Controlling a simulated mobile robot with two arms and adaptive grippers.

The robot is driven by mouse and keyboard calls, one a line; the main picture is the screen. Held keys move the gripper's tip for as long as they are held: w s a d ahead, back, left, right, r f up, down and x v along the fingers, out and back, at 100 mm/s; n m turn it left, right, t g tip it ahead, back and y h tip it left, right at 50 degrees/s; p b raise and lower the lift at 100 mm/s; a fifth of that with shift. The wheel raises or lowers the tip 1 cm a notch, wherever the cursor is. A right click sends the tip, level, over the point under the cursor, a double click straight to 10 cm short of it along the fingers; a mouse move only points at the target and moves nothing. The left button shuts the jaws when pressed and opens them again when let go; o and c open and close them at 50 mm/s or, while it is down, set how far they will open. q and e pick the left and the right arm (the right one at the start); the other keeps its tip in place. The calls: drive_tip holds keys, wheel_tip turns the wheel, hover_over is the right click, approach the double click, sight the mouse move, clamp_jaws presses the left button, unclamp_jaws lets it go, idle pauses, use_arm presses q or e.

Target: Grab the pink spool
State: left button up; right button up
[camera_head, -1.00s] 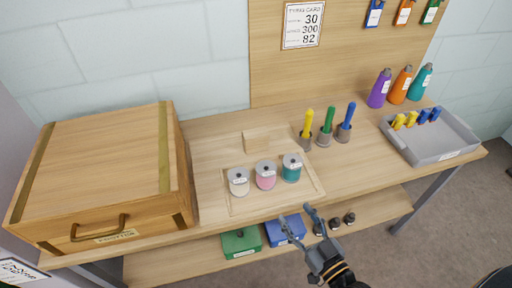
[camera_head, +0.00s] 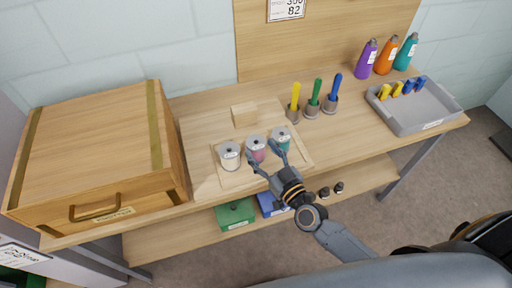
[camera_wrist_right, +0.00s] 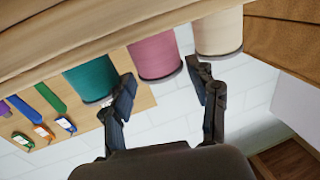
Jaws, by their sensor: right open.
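The pink spool (camera_head: 256,147) stands upright on the wooden tray (camera_head: 235,181), between a cream spool (camera_head: 230,160) and a teal spool (camera_head: 281,140). My right gripper (camera_head: 265,161) is open at the front of the pink spool, with its fingers spread toward the spool's two sides. The right wrist view is upside down. There the pink spool (camera_wrist_right: 155,55) lies between the open fingertips of the right gripper (camera_wrist_right: 162,80), with the teal spool (camera_wrist_right: 90,80) and the cream spool (camera_wrist_right: 218,32) close outside them. I cannot tell whether the fingers touch any spool. My left gripper is not in view.
A wooden block (camera_head: 244,115) lies behind the spools. Yellow, green and blue tools (camera_head: 314,98) stand in holders to the right. A large wooden box (camera_head: 95,150) fills the left of the table. A grey bin (camera_head: 415,118) and bottles (camera_head: 386,54) are at the right.

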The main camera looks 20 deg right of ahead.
drive_tip(key=shift+x, duration=1.2)
drive_tip(key=c, duration=0.8)
drive_tip(key=shift+c, duration=0.2)
drive_tip(key=shift+r, duration=0.1)
